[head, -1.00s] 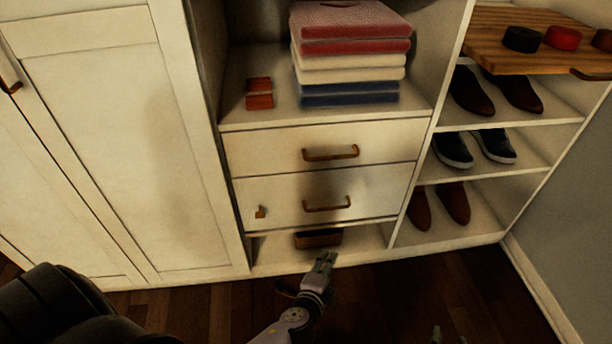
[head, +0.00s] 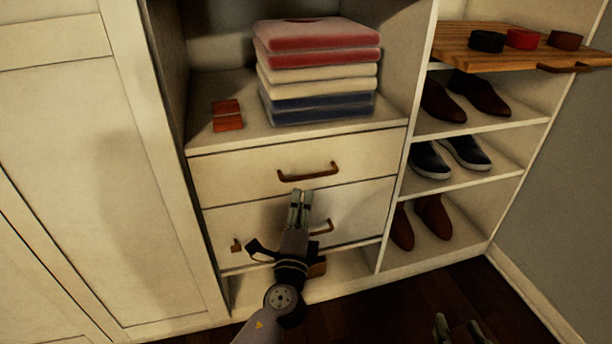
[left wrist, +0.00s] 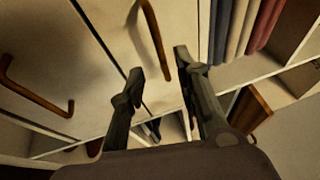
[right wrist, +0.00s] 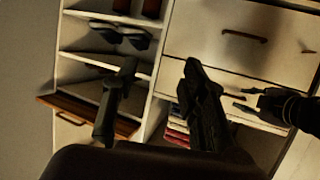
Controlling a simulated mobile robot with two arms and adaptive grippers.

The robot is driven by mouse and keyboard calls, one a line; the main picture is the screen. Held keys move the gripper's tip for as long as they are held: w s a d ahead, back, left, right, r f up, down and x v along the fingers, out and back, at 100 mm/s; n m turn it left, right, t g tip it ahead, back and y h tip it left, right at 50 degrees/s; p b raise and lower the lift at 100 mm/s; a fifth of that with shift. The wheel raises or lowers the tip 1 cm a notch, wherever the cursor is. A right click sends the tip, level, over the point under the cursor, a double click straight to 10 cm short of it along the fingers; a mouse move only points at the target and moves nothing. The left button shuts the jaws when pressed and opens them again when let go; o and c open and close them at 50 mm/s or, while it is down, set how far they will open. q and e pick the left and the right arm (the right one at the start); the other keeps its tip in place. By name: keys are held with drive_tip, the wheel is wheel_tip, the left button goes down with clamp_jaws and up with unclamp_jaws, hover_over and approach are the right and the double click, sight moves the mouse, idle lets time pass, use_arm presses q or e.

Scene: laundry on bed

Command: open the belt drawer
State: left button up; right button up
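Two cream drawers sit under the folded clothes: an upper drawer (head: 235,178) with a brown handle (head: 308,172), and a lower drawer (head: 365,212) with a small brown tag (head: 236,246) and its own handle (head: 322,228). Both are shut. No label shows which is the belt drawer. My left gripper (head: 300,194) is in front of the drawers, just below the upper handle, and partly hides the lower handle. In the left wrist view its fingers are apart and empty, with the upper handle (left wrist: 152,40) just beyond them. My right gripper (right wrist: 160,66) is open and empty, low at the right.
A pull-out wooden tray (head: 465,55) with rolled black, red and brown items juts out at upper right. Shoes stand on shelves below it. Folded clothes (head: 318,75) and small red boxes (head: 227,115) rest above the drawers. Tall cabinet doors (head: 60,130) stand at left.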

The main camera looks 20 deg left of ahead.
sight(307, 177)
use_arm(q)
drive_tip(key=x, duration=0.9)
drive_tip(key=shift+w, duration=0.15)
drive_tip(key=shift+c, duration=0.4)
clamp_jaws()
